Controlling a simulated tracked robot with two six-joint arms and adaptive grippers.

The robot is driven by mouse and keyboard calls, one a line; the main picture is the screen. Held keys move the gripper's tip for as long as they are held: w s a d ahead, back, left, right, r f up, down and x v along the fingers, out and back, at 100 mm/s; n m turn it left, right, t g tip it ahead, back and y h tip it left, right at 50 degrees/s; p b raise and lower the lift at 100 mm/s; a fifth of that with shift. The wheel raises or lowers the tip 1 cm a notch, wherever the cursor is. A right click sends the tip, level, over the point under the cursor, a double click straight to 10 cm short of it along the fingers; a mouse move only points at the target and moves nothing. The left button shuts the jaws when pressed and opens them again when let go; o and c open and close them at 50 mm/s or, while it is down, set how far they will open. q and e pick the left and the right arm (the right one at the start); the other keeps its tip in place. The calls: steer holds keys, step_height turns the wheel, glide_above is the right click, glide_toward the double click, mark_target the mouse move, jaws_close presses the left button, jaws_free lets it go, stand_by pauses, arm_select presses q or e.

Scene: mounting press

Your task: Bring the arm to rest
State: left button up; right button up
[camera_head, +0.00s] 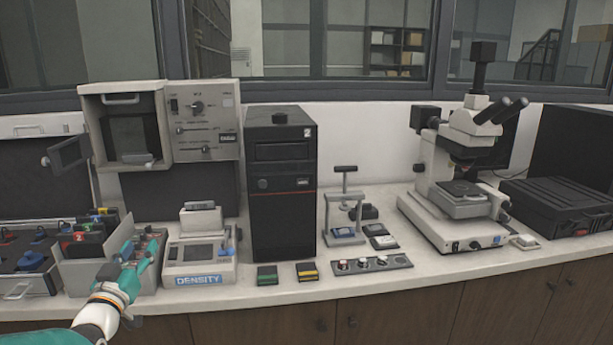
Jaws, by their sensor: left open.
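My left arm (97,316), white and teal, comes in from the lower left. My left gripper (140,254) is open, with its fingers over the right part of an open grey bin (88,277) at the left of the bench. I cannot tell whether the fingers touch anything there, and I see nothing held between them. The small mounting press (345,204) stands upright in the middle of the bench, well to the right of the gripper, with a dark blue piece (344,233) at its base. My right gripper is not in view.
The density meter (201,262) stands just right of the gripper, then a tall black tower (281,185). A green block (267,275) and a yellow-topped block (307,271) lie near the front edge. A microscope (460,185) and black case (557,206) stand at right.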

arm_select(q)
steer(key=s+d+f+g+h+p, duration=0.1)
steer(key=s+d+f+g, duration=0.3)
steer(key=f, duration=0.6)
steer(key=s+d+f+g+h+p, duration=0.1)
steer(key=d+f+g, duration=0.1)
steer(key=d+f, duration=0.55)
steer(key=s+d+f+g+h+p, duration=0.1)
steer(key=s+d+f+g, duration=0.25)
steer(key=f, duration=0.75)
steer(key=s+d+f+g, duration=0.3)
steer(key=s+f, duration=0.1)
steer(key=s, duration=0.5)
steer(key=s+d+f+g+h, duration=0.1)
steer(key=s+d+f+g, duration=0.2)
steer(key=s, duration=0.6)
steer(key=s+d+f+g+h, duration=0.1)
steer(key=s+d+f+g, duration=0.2)
steer(key=s+f, duration=0.3)
steer(key=s, duration=0.4)
steer(key=shift+f+n+g, duration=0.3)
steer(key=shift+f+g, duration=0.05)
steer(key=shift+f, duration=0.05)
steer(key=shift+p, duration=0.3)
